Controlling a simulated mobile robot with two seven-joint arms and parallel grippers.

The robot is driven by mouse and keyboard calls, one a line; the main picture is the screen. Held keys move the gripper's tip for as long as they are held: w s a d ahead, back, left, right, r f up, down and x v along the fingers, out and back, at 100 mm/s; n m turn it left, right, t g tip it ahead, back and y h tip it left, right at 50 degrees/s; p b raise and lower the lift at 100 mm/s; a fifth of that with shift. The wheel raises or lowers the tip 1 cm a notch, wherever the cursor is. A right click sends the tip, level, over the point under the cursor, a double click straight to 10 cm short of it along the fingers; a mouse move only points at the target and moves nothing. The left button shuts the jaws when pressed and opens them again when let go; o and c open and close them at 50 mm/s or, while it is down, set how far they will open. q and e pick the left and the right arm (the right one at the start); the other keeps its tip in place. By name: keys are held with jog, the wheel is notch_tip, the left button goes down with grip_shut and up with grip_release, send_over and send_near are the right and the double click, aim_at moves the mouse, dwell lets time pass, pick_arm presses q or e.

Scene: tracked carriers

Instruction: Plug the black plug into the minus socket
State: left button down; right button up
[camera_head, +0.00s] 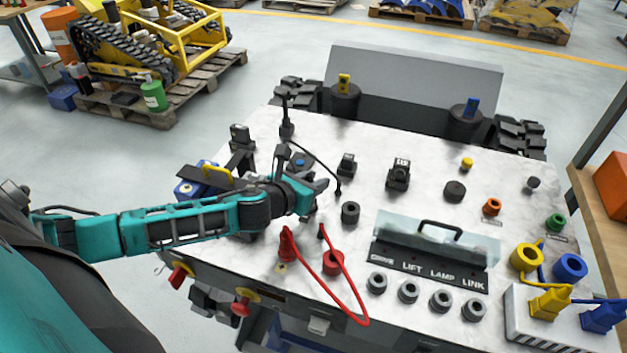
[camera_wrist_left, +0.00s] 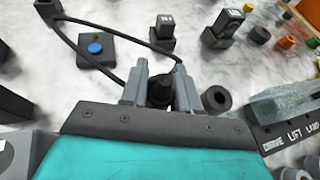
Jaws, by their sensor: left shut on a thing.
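My left gripper (camera_head: 314,199) reaches in from the left over the white panel top. In the left wrist view its two grey fingers (camera_wrist_left: 160,92) are closed on the black plug (camera_wrist_left: 159,90). In the head view the plug is mostly hidden by the gripper. A thin black cable (camera_head: 316,159) runs behind the gripper. A black ring socket (camera_head: 350,212), probably the minus socket, sits just right of the gripper; it also shows right of the fingers in the wrist view (camera_wrist_left: 215,98). I can read no minus mark. The plug appears beside the ring, not in it. My right gripper is not in view.
A red plug (camera_head: 287,246) with a looping red cable (camera_head: 352,301) and a red ring (camera_head: 333,263) stand in front of the gripper. A cover with a black handle (camera_head: 440,229) lies to the right. Black switches (camera_head: 398,175) stand behind.

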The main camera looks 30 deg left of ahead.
pick_arm(q)
jog(key=shift+f+b, duration=0.7)
jog(key=shift+f, duration=0.25)
jog(key=shift+s+f, duration=0.1)
jog(key=shift+f, duration=0.05)
jog(key=c, duration=1.1)
grip_release()
jog(key=shift+f, duration=0.1)
jog(key=o, duration=0.3)
jog(key=shift+o, duration=0.2)
